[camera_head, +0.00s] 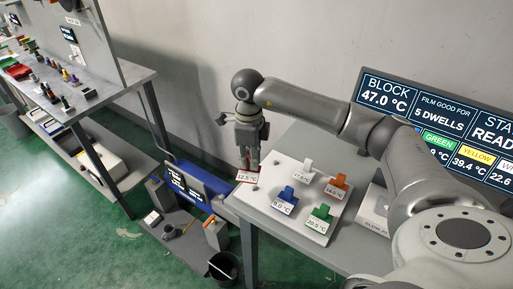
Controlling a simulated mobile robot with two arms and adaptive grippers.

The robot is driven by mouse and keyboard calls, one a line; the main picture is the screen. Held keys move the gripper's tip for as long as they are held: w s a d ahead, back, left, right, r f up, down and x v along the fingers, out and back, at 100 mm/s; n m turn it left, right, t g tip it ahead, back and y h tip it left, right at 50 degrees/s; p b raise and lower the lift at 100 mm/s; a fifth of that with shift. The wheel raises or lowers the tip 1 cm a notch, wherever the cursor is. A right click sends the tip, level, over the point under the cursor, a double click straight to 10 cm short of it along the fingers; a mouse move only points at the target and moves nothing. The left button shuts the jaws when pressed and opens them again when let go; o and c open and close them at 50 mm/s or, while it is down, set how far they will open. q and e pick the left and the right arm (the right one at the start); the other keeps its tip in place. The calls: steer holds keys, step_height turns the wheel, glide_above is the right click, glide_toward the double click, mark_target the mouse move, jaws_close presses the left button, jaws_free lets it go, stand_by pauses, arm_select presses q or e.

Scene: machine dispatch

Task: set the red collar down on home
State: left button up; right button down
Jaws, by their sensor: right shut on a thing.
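My right gripper (248,168) points down at the far left corner of a white block (284,232) on the grey table. It is shut on the red collar, of which I see only a red-edged tag (246,177) reading 12.5 °C just under the fingers. The gripper hides the rest of the collar. I cannot tell whether the collar touches the block. No spot marked home is legible. My left gripper is not in view.
White (307,171), orange (339,184), blue (285,201) and green (321,216) tagged pieces stand on the block. A display (440,125) reading BLOCK 47.0 °C stands at the right. A bench (122,80) with small items is at the left; a black bin (222,267) stands below.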

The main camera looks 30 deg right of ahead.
steer(key=d+f+m+b, duration=0.1)
steer(key=f, duration=0.1)
steer(key=f+m+b, duration=0.1)
steer(key=f+m, duration=0.1)
steer(key=d+f+m+b, duration=0.1)
steer(key=f+b, duration=0.1)
steer(key=shift+w+d+m, duration=0.3)
steer(key=shift+d, duration=0.05)
steer(key=shift+f+b, duration=0.3)
steer(key=shift+f, duration=0.1)
arm_select(q)
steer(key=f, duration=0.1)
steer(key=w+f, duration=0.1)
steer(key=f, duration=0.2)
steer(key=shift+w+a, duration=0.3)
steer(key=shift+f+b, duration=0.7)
steer(key=shift+b, duration=0.05)
arm_select(e)
steer(key=shift+f, duration=1)
steer(key=c, duration=1.4)
jaws_free()
steer(key=shift+r, duration=0.1)
steer(key=shift+o, duration=0.2)
